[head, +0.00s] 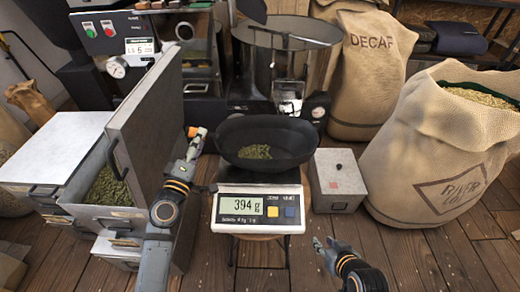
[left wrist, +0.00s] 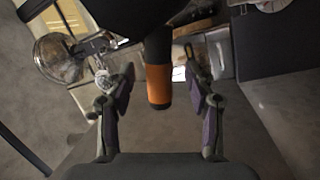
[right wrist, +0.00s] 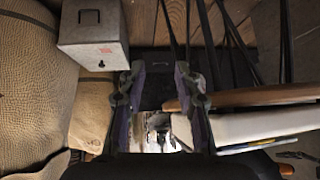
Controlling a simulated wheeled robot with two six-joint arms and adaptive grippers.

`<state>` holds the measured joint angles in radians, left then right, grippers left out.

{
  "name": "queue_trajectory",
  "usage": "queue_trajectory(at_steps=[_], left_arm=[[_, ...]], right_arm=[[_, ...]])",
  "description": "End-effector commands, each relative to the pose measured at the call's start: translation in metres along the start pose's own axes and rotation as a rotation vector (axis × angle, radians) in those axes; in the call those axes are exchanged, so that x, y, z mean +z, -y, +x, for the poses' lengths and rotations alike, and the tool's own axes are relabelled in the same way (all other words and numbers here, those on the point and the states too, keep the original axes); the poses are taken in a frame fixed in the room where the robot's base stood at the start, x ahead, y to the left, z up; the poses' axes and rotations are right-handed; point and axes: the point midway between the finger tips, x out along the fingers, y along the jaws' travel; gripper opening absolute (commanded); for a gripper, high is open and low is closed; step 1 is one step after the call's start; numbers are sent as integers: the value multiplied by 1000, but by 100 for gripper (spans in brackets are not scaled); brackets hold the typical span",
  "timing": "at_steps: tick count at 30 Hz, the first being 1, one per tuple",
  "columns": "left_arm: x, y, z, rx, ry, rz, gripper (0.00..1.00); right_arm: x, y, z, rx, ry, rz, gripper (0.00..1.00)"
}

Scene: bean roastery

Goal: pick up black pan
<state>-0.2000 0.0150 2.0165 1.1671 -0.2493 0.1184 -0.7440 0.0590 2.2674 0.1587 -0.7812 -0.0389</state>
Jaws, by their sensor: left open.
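The black pan (head: 290,145) sits on the scale (head: 258,207), with a small heap of green beans in it. In the left wrist view its dark handle with an orange end (left wrist: 158,85) lies between the two fingers of my left gripper (left wrist: 160,80). These fingers are open, with gaps on both sides of the handle. In the head view my left gripper (head: 195,140) is at the pan's left side. My right gripper (head: 324,248) is low at the right, in front of the scale and away from the pan. In the right wrist view its fingers (right wrist: 159,75) are apart and empty.
A grey metal box (head: 338,178) stands right of the scale. A burlap sack (head: 440,150) is beyond it, and a DECAF sack (head: 368,70) stands behind. An open bin of green beans (head: 105,215) is at the left. The roaster (head: 140,40) stands behind.

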Motion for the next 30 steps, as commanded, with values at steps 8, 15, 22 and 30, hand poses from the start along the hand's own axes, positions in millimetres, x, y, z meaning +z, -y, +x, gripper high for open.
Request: queue_trajectory(at_steps=[8,15,22,30], left_arm=[[-1,-1,28,0,-1,-1,54],[-1,0,29,-1,0,-1,53],[-1,0,29,0,0,-1,22],[-1,0,28,-1,0,-1,0]], right_arm=[[40,3,-5,-12,147,13,33],[41,3,-5,-13,151,13,33],[41,3,-5,-13,151,13,33],[41,3,-5,-12,150,13,33]])
